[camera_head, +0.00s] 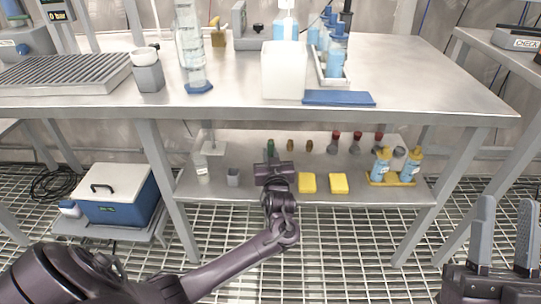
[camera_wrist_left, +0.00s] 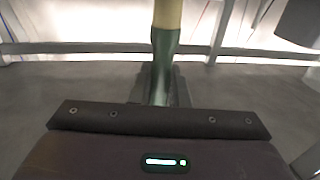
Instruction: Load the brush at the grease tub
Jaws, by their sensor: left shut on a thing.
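My left gripper (camera_head: 270,160) is low over the lower shelf, shut on an upright, slim green-and-tan thing, which I take to be the brush (camera_wrist_left: 165,45). Its green part sits between the fingers in the left wrist view, and its tan part rises above. Only a small green bit of the brush (camera_head: 270,144) shows in the head view; its bristles are not seen. No tub is clearly marked as grease; a small grey open container (camera_head: 233,177) stands on the shelf left of the left gripper, apart from it. My right gripper (camera_head: 505,235) is open and empty at the lower right.
The lower shelf (camera_head: 330,165) also holds two yellow blocks (camera_head: 322,183), red-topped items (camera_head: 354,142) and blue bottles on a yellow tray (camera_head: 391,180). The steel tabletop (camera_head: 420,80) lies above it. A blue cooler (camera_head: 115,195) stands left, beyond a table leg (camera_head: 168,185).

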